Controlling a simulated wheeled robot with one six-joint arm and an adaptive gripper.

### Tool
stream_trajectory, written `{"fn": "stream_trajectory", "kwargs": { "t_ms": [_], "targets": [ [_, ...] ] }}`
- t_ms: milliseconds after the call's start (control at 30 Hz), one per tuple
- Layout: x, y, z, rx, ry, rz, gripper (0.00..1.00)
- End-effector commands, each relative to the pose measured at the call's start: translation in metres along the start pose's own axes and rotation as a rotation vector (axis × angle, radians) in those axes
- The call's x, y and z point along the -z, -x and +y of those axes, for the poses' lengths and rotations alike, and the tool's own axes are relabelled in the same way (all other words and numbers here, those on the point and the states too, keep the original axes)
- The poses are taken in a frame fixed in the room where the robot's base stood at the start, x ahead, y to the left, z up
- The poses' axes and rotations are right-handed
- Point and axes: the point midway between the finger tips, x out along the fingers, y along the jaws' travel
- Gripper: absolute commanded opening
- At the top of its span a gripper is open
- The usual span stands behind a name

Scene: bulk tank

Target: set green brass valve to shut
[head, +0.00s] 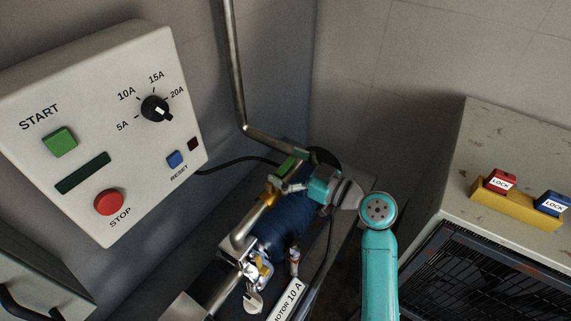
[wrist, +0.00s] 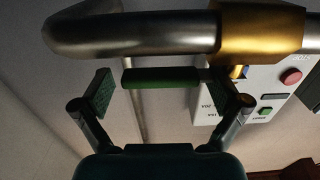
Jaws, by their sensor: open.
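The green valve handle (wrist: 160,78) is a short bar in the wrist view. It runs roughly alongside the steel pipe (wrist: 135,35) there. The brass valve body (wrist: 262,30) sits on that pipe at upper right; brass also shows in the head view (head: 268,195), with the green handle (head: 288,165) above it. My gripper (wrist: 160,92) is open, with one finger near each end of the green bar. I cannot tell whether either finger touches it. In the head view my gripper (head: 294,183) is beside the handle and partly hides the valve.
A control panel (head: 100,125) with buttons and a dial hangs at left. A vertical steel pipe (head: 235,70) rises behind the valve. A blue motor (head: 275,232) lies below. At right, a metal cabinet (head: 490,135) carries a yellow block (head: 515,208) with red and blue lock tags.

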Motion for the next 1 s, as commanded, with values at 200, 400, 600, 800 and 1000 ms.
{"fn": "stream_trajectory", "kwargs": {
  "t_ms": [200,400,600,800,1000],
  "targets": [
    [0.0,-0.0019,0.0001,-0.001,0.0,0.0,0.98],
    [0.0,-0.0017,0.0001,-0.001,0.0,0.0,0.65],
    [0.0,-0.0017,0.0,-0.001,0.0,0.0,0.15],
    [0.0001,-0.002,0.0011,-0.009,-0.001,0.001,0.09],
    [0.0,-0.0035,0.0084,-0.069,0.0,0.001,0.09]
  ]
}}
